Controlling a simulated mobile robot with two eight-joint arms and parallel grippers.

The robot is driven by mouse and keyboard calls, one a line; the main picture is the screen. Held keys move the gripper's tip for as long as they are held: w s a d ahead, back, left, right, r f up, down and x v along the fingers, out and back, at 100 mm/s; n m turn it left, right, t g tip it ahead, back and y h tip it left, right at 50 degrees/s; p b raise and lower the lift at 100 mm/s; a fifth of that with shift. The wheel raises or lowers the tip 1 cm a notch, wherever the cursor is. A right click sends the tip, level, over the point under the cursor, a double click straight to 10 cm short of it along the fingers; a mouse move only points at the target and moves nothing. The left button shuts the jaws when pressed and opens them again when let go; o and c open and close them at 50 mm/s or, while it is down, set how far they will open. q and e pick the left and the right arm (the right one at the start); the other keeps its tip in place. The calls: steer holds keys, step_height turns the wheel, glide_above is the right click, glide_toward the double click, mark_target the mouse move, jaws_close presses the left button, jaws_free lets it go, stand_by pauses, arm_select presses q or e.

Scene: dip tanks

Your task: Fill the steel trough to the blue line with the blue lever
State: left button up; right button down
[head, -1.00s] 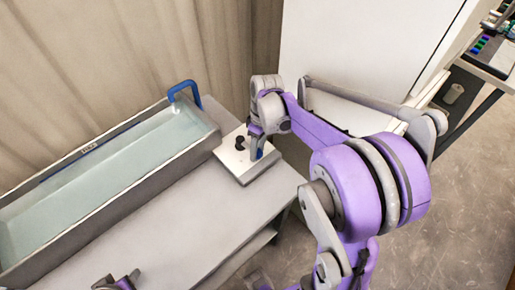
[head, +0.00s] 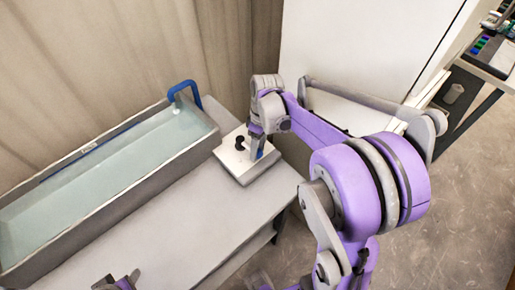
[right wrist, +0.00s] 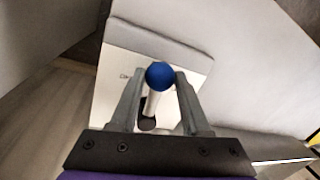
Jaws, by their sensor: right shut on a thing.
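The steel trough (head: 103,206) lies along the left of the bench in the head view, with pale water (head: 100,172) in it. A blue line (head: 62,173) runs along its inner back wall, and the water surface is close to it. A blue spout (head: 183,86) arches over the far end, with a white stream below it. My right gripper (head: 258,146) is shut on the blue lever (right wrist: 160,76), whose round knob shows between the fingers in the right wrist view. Part of my left gripper (head: 118,283) shows at the bottom edge; its fingertips are unclear.
The lever stands on a pale control box (head: 238,167) beside the trough's end. A black knob (head: 239,143) is on the same box, left of the blue lever. The bench top (head: 165,220) in front of the trough is clear. A curtain (head: 110,50) hangs behind.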

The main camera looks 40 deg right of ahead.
steer(key=shift+d, duration=0.15)
arm_select(q)
steer(key=shift+f, duration=0.25)
arm_select(e)
steer(key=d+n, duration=0.1)
steer(key=w+d+n, duration=0.1)
steer(key=n, duration=0.1)
steer(key=shift+g, duration=0.3)
arm_select(q)
steer(key=shift+s+f+b, duration=0.1)
steer(key=shift+f+b, duration=0.05)
steer(key=shift+b, duration=0.2)
arm_select(e)
steer(key=shift+w+d+n+h, duration=0.2)
steer(key=shift+w+d+n, duration=0.2)
steer(key=shift+n, duration=0.6)
steer(key=shift+w+d+n+h, duration=0.25)
steer(key=shift+d+n, duration=0.15)
steer(key=shift+n, duration=0.6)
steer(key=shift+c, duration=1.9)
jaws_free()
steer(key=shift+r, duration=0.15)
arm_select(q)
steer(key=shift+r+p, duration=0.35)
steer(key=shift+r, duration=0.05)
arm_select(e)
step_height(320, 180, up, 10)
steer(key=w+d, duration=0.1)
steer(key=shift+w+r, duration=0.2)
steer(key=shift+w, duration=0.2)
